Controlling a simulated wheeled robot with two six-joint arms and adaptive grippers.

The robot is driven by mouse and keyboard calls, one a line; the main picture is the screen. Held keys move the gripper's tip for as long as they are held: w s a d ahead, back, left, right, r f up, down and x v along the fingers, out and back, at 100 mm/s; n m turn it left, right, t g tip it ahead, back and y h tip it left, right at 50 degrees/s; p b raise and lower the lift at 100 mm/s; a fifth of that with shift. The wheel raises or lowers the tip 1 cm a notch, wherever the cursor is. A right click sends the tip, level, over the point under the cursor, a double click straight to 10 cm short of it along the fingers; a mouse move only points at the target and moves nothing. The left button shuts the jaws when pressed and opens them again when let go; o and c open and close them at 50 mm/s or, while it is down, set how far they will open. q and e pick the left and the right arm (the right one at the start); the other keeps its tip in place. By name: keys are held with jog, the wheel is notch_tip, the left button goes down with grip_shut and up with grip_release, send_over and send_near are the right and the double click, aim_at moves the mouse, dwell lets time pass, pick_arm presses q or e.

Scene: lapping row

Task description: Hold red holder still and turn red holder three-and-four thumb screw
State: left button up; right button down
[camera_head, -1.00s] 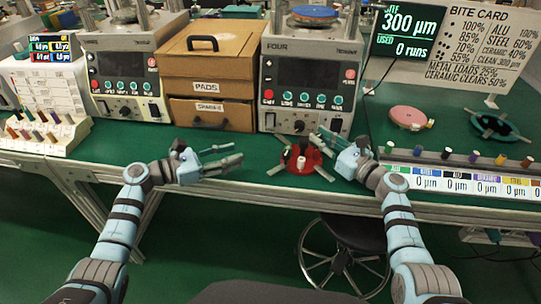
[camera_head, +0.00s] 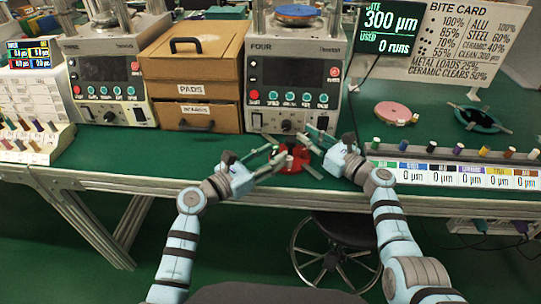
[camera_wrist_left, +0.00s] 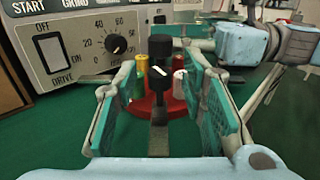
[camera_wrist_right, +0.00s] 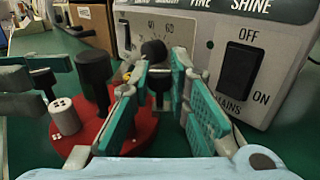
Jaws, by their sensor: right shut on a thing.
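The red holder (camera_head: 293,158) lies on the green bench in front of machine FOUR. In the left wrist view its red base (camera_wrist_left: 172,105) carries a tall black post (camera_wrist_left: 160,55) and green, yellow, red and white pieces. My right gripper (camera_head: 312,142) is at the holder's right side, shut on a dark thumb screw (camera_wrist_right: 160,78). Which numbers the screws lie between cannot be read.
Machine FOUR (camera_head: 293,85) stands close behind the holder, its dial and switch near my fingers. A wooden PADS box (camera_head: 195,68) is left of it. A sample rail (camera_head: 455,155) lies to the right. The bench's front edge is close.

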pick_arm(q)
grip_shut()
jog(key=shift+m+g+h, duration=0.3)
jog(key=shift+g, duration=0.1)
jog(key=m+g+h, duration=0.1)
jog(key=g, duration=0.1)
jog(key=m+g+h, duration=0.1)
jog(key=m+g, duration=0.1)
jog(key=m+g+h, duration=0.1)
jog(key=g, duration=0.1)
jog(key=shift+w+a+f+m+h, duration=0.1)
jog(key=shift+w+a+m+h, duration=0.05)
jog(key=shift+w+m+h, duration=0.2)
pick_arm(e)
jog(key=shift+s+a+r, duration=0.1)
pick_arm(q)
jog(key=shift+m+g, duration=0.35)
jog(key=shift+g, duration=0.25)
jog(key=shift+h, duration=0.25)
grip_release()
